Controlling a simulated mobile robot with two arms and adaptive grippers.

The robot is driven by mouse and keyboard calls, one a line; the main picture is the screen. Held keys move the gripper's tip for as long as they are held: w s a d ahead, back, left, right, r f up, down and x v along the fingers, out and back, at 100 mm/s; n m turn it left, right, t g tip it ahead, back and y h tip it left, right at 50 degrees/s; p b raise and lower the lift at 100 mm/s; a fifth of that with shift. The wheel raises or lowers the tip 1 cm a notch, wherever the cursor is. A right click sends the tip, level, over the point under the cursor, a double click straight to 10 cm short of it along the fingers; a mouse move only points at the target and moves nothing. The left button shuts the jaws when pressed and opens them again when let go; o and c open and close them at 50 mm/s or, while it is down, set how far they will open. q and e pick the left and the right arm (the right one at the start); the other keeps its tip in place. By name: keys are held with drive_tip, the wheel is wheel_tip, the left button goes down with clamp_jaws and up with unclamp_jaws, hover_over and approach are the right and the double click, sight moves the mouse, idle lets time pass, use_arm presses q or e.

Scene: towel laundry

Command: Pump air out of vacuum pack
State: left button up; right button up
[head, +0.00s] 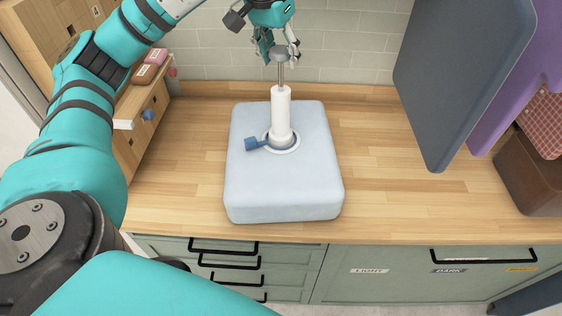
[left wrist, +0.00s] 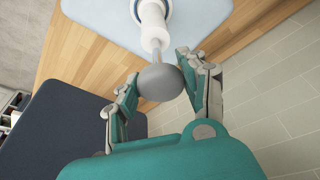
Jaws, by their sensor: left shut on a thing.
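A pale blue vacuum pack (head: 285,188) lies flat and puffy on the wooden counter. A white hand pump (head: 281,110) stands upright on the round valve (head: 294,150) in its top. A blue valve cap (head: 252,144) lies open to the left of the pump. The metal pump rod (head: 281,75) is drawn out above the white barrel. My left gripper (head: 279,48) is shut on the grey pump handle (head: 281,56) at the rod's top. The left wrist view shows this handle (left wrist: 160,83) between the fingers. My right gripper is not in view.
The wooden counter (head: 400,180) is clear right of the pack. A dark grey panel (head: 462,70) and purple cloth (head: 520,60) hang at the right above a brown basket (head: 535,175). A wooden shelf unit (head: 70,40) stands at the left, a tiled wall (head: 345,45) behind.

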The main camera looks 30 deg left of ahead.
sight(282, 89)
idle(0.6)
use_arm(q)
drive_tip(key=shift+f+b, duration=2.2)
drive_tip(key=shift+f, duration=0.75)
drive_tip(key=shift+r+p, duration=2.15)
drive_tip(key=shift+r, duration=0.5)
drive_tip(key=shift+f+b, duration=2.25)
drive_tip(key=shift+f, duration=0.8)
drive_tip(key=shift+r+p, duration=2.1)
drive_tip(key=shift+r, duration=0.5)
drive_tip(key=shift+f, duration=0.1)
